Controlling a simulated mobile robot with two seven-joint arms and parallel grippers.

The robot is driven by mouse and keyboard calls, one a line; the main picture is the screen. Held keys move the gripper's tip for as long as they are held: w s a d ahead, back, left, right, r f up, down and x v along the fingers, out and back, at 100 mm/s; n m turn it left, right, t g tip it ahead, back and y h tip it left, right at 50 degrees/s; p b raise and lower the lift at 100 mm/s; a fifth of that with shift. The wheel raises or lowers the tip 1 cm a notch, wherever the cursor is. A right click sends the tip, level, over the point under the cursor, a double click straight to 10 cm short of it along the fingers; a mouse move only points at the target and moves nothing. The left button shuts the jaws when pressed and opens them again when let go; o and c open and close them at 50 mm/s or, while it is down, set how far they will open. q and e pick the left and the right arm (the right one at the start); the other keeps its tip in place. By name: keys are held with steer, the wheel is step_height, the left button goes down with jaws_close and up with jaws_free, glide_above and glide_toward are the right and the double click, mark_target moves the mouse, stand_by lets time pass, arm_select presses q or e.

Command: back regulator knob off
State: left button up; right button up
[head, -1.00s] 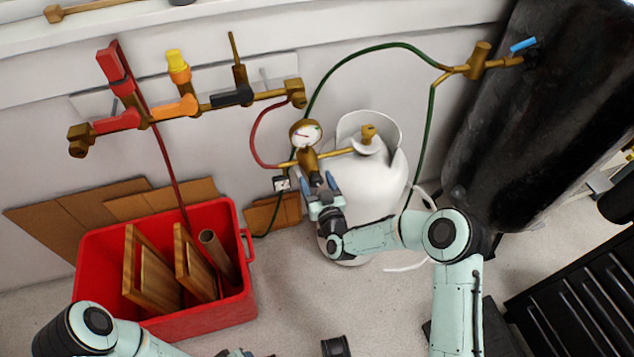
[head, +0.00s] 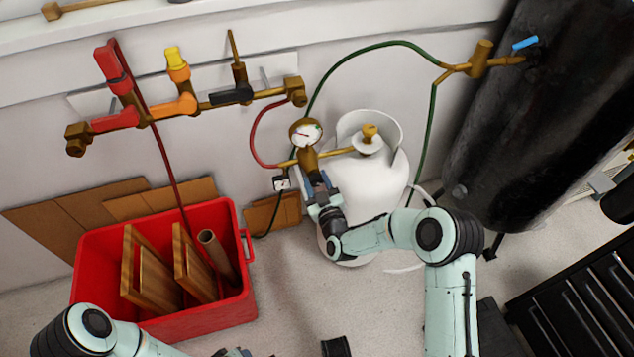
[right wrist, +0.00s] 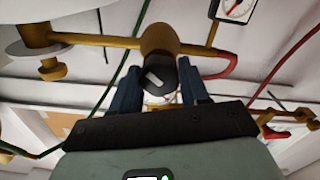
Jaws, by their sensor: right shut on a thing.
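The brass regulator (head: 308,160) with its round white gauge (head: 305,134) sits on the brass pipe left of the white gas cylinder (head: 362,190). Its dark knob (right wrist: 163,78), with a pale mark slanting across its face, shows in the right wrist view below the brass body (right wrist: 158,42). My right gripper (head: 316,182) is shut on this knob, one blue finger on each side. The gripper also shows in the right wrist view (right wrist: 161,88). In the head view the fingers and hand hide the knob. Only a sliver of my left gripper (head: 232,352) shows at the bottom edge.
A red hose (head: 256,140) and a green hose (head: 385,46) run around the regulator. A brass valve manifold (head: 190,106) is on the wall at left. A red crate (head: 190,318) with wooden boards stands on the floor. A black tank (head: 550,110) stands at right.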

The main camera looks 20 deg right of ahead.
steer(key=n, duration=0.4)
steer(key=shift+a+n+b, duration=0.1)
steer(key=shift+n+b, duration=0.2)
steer(key=shift+b, duration=0.05)
arm_select(q)
steer(key=shift+w+a+f+t, duration=0.15)
steer(key=shift+w+a+f, duration=0.15)
steer(key=shift+w, duration=0.15)
steer(key=shift+w+a+f+t, duration=0.15)
steer(key=shift+w+a+f, duration=0.1)
steer(key=shift+w, duration=0.2)
arm_select(e)
steer(key=shift+n, duration=1.5)
steer(key=o, duration=1)
steer(key=shift+s, duration=0.1)
arm_select(q)
steer(key=s, duration=0.1)
steer(key=s+d+r+p, duration=0.1)
steer(key=s+r, duration=0.1)
steer(key=shift+d+g+p, duration=0.3)
steer(key=shift+d+g, duration=0.05)
steer(key=shift+g, duration=0.05)
arm_select(e)
steer(key=s, duration=1.3)
steer(key=shift+s+d, duration=0.15)
steer(key=shift+d, duration=0.15)
